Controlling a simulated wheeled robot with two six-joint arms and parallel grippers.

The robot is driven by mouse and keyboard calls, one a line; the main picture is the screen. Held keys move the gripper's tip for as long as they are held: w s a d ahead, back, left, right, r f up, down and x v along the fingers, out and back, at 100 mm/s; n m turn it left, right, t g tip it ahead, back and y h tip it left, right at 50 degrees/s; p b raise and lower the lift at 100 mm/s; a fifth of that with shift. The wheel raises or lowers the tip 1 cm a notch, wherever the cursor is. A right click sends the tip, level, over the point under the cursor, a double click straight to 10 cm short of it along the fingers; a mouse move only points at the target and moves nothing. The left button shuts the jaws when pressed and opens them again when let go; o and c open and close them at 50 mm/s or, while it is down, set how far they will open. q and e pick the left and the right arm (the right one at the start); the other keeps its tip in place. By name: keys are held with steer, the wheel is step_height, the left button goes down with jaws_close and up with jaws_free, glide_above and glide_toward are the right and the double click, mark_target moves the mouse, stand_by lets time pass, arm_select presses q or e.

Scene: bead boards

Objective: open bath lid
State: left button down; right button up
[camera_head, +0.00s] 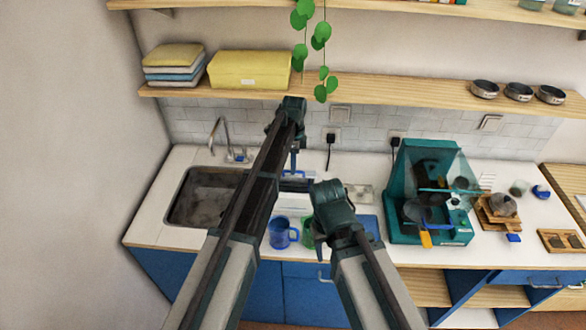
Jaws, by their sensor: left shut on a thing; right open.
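A pale, low box that looks like the bath (291,205) stands on the counter right of the sink, mostly hidden behind my arms. A dark blue bar (300,186), which looks like its lid's handle, runs along its top. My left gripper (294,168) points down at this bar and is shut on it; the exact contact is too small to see. How far the lid is raised, I cannot tell. My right gripper (320,238) is open, lower and to the right, in front of the box; its fingers are partly hidden.
A blue mug (278,234) and a partly hidden green mug (307,232) stand near the counter's front edge. A sink (200,197) with a tap is left. A teal machine (433,232) with a clear cover stands right. A plant (321,35) hangs above my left gripper.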

arm_select(q)
steer(key=shift+w, duration=0.55)
steer(key=c, duration=1.4)
jaws_free()
steer(key=o, duration=0.5)
steer(key=shift+w+f, duration=0.25)
steer(key=shift+w, duration=0.05)
steer(key=shift+s+r, duration=0.15)
steer(key=shift+s, duration=0.1)
arm_select(e)
steer(key=shift+w, duration=0.25)
arm_select(q)
steer(key=shift+r, duration=0.1)
arm_select(e)
steer(key=shift+r, duration=0.1)
arm_select(q)
step_height(320, 180, up, 7)
steer(key=p, duration=0.7)
steer(key=shift+w+r+p, duration=0.15)
steer(key=shift+w+p, duration=0.1)
steer(key=shift+p, duration=0.1)
arm_select(e)
step_height(320, 180, up, 7)
steer(key=shift+r, duration=0.15)
